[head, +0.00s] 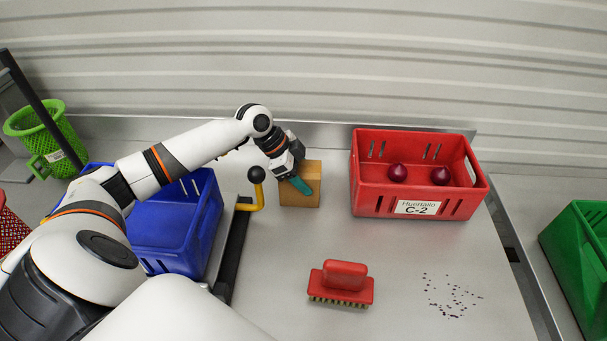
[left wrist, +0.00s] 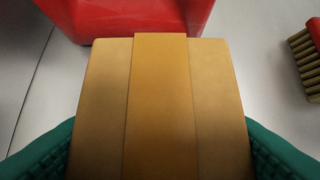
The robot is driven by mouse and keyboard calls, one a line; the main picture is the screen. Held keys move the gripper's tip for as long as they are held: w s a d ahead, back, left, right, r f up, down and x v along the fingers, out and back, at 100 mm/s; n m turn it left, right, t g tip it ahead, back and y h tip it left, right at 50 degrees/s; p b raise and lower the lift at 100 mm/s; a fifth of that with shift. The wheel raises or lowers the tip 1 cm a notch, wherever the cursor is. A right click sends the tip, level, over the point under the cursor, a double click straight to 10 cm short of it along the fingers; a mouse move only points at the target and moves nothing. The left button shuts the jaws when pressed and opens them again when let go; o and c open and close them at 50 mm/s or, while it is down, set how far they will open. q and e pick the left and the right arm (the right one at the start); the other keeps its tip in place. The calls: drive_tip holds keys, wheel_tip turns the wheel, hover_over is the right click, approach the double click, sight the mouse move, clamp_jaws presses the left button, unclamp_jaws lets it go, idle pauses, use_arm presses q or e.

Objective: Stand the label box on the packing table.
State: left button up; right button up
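The label box (head: 300,199) is a small brown cardboard box at the back middle of the packing table (head: 275,270), left of the red crate. It appears upright; I cannot tell whether its base touches the table. My left gripper (head: 299,184) reaches it from the upper left, with a teal finger across its near face. In the left wrist view the box (left wrist: 160,100) shows a darker tape strip and fills the space between the teal fingers, which lie against both sides. My right gripper is not in view.
A red crate (head: 428,203) labelled C-2 holds two red onions. A red brush (head: 341,283) lies in front, with dark specks (head: 450,295) to its right. A blue crate (head: 175,240) and a yellow-handled black bar (head: 236,240) are on the left. A green crate (head: 575,250) is at far right.

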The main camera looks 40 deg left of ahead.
use_arm(q)
drive_tip(key=o, duration=0.4)
drive_tip(key=shift+o, duration=0.2)
drive_tip(key=b+v, duration=0.2)
drive_tip(key=v, duration=1)
drive_tip(key=shift+d+f, duration=0.1)
